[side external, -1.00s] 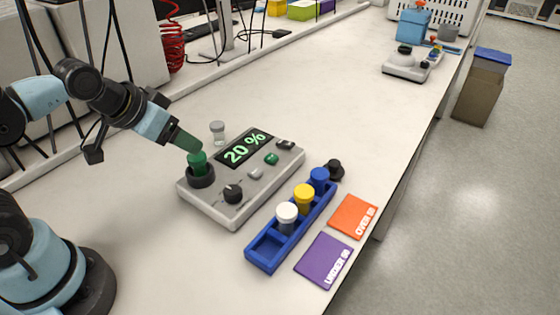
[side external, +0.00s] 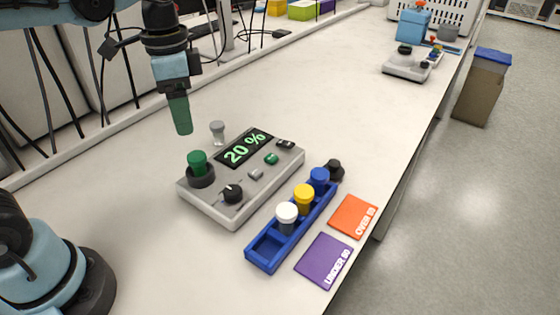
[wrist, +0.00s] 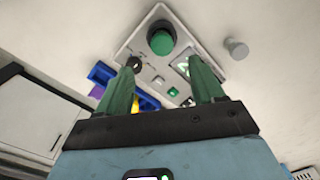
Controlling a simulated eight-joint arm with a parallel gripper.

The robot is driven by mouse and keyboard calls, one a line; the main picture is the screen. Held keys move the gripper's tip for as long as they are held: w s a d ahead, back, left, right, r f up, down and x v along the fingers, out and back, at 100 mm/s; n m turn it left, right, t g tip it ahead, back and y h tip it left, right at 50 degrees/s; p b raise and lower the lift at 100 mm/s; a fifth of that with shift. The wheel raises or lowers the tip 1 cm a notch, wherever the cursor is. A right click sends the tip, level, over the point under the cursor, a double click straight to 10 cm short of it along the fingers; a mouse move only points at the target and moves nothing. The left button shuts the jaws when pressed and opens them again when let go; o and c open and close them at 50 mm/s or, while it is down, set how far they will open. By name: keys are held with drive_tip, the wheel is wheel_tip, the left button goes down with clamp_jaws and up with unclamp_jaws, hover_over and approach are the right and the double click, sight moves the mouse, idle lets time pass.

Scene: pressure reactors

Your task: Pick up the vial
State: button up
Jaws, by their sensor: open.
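A green-capped vial (side external: 197,162) stands upright in the round dark socket of the grey reactor box (side external: 222,213); its green cap (wrist: 161,42) also shows in the wrist view. A clear vial with a grey cap (side external: 217,131) stands on the bench behind the box. White (side external: 287,212), yellow (side external: 304,197) and blue (side external: 319,178) capped vials stand in a blue rack (side external: 262,258). My gripper (side external: 184,132) is open and empty, pointing down above and behind the box. In the wrist view its green fingers (wrist: 162,66) are apart with nothing between them.
A black-topped item (side external: 335,169) is by the rack's far end. Orange "OVER" (side external: 355,217) and purple "UNDER" (side external: 324,262) mats lie near the front edge.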

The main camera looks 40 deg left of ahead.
hover_over(196, 156)
drive_tip(key=f, duration=0.6)
drive_tip(key=shift+s, duration=0.25)
drive_tip(key=shift+w+f, duration=0.15)
drive_tip(key=shift+f, duration=1.2)
drive_tip(key=shift+w+f, duration=0.1)
drive_tip(key=shift+f, duration=1.25)
drive_tip(key=c, duration=1.2)
drive_tip(key=shift+r, duration=0.15)
